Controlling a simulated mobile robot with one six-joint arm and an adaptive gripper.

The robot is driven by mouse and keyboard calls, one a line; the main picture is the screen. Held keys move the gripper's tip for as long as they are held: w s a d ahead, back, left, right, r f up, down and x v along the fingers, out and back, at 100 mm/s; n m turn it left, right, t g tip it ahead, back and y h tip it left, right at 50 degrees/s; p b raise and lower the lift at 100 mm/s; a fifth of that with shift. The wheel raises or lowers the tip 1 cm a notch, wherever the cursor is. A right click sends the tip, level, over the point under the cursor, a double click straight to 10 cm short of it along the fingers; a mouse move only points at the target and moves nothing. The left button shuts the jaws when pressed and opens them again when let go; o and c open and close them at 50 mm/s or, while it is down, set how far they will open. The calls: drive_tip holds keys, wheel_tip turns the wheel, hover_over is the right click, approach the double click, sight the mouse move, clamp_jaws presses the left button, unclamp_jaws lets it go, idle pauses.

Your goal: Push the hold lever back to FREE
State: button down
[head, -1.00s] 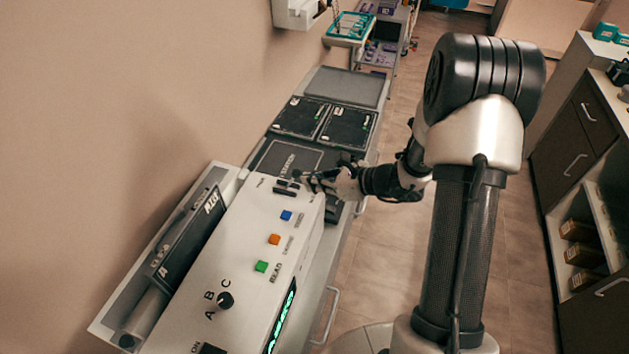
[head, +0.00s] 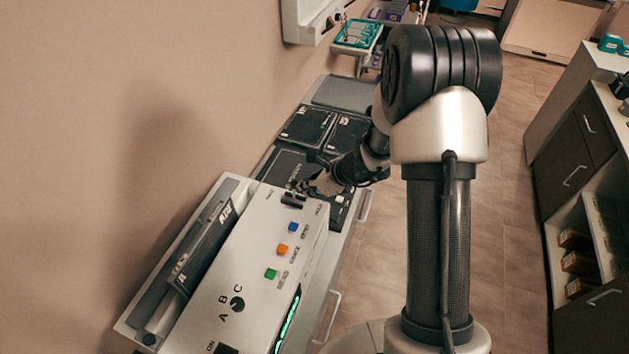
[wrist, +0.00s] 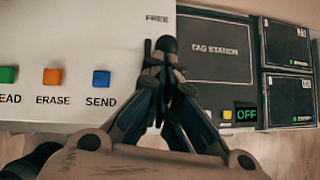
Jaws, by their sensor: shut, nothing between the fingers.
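The hold lever has a dark round knob (wrist: 167,44) in the wrist view, beside a dark slot (head: 293,199) at the far end of the white console (head: 252,228). The FREE label (wrist: 157,18) is printed just above the knob in the wrist view. My gripper (wrist: 161,68) is shut and empty, its fingertips at the near side of the knob; I cannot tell if they touch. In the head view my gripper (head: 305,187) is at the lever and hides part of it. The lever's exact position along the slot is unclear.
Blue SEND (wrist: 101,77), orange ERASE (wrist: 53,76) and green READ (head: 271,273) buttons line the console near the lever. A dark tag station panel (wrist: 210,50) lies right of my gripper in the wrist view. The wall is close on the left; floor is open on the right.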

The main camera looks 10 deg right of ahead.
drive_tip(key=a+h+p, duration=0.1)
drive_tip(key=p, duration=0.1)
drive_tip(key=w+g+h+p, duration=0.1)
drive_tip(key=p, duration=0.1)
drive_tip(key=shift+a+r+g, duration=0.3)
drive_tip(key=shift+a+r, duration=0.05)
drive_tip(key=shift+r, duration=0.05)
drive_tip(key=shift+r+p, duration=0.65)
drive_tip(key=shift+r, duration=0.15)
